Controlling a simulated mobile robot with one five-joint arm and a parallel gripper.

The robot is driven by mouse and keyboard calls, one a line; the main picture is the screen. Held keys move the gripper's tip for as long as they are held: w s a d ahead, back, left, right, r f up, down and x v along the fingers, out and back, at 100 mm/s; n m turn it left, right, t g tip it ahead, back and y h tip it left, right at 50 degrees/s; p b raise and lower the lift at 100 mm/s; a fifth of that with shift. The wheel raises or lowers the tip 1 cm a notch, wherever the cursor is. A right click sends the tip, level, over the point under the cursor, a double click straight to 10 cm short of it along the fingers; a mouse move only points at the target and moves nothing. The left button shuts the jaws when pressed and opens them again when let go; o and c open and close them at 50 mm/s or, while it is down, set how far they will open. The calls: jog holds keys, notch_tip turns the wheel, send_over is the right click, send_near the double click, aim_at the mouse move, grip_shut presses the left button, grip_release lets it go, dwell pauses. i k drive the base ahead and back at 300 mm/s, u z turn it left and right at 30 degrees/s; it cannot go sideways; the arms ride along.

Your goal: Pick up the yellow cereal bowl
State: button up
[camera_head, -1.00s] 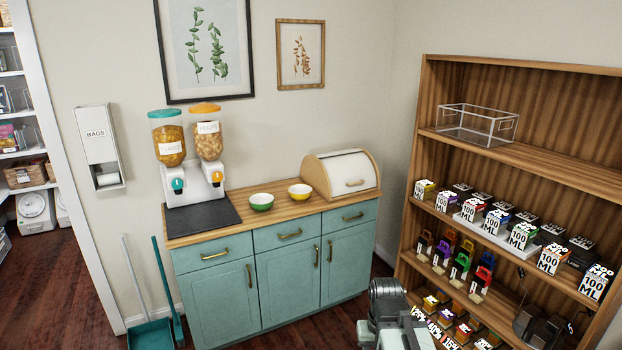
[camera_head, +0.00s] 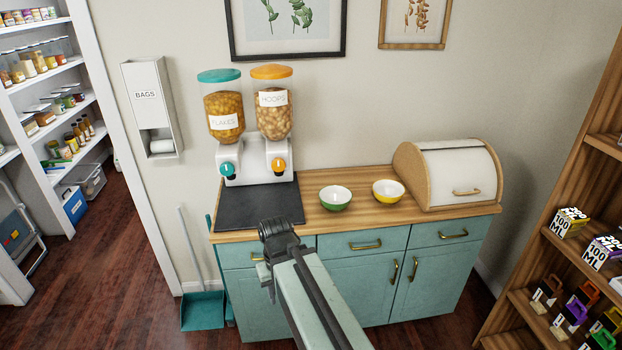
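The yellow cereal bowl (camera_head: 388,192) stands upright on the wooden top of the teal cabinet, between a green bowl and the bread box. Its inside is pale. My arm reaches up from the bottom of the view, and its dark end, my gripper (camera_head: 270,256), is in front of the cabinet's left part. It is left of the yellow bowl, nearer to me and apart from it. The fingers cannot be made out, so its opening is unclear.
A green bowl (camera_head: 335,198) stands just left of the yellow one. The bread box (camera_head: 455,172) is close on its right. A cereal dispenser (camera_head: 256,160) stands on a black mat (camera_head: 240,207) at the left. A wooden shelf (camera_head: 560,180) rises at the right.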

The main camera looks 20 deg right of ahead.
aim_at(387, 192)
jog(key=u, duration=0.2)
jog(key=i, duration=0.5)
jog(key=u, duration=0.3)
jog(key=k, duration=0.9)
jog(key=u, duration=0.15)
jog(key=i, duration=1.45)
jog(key=z, duration=0.05)
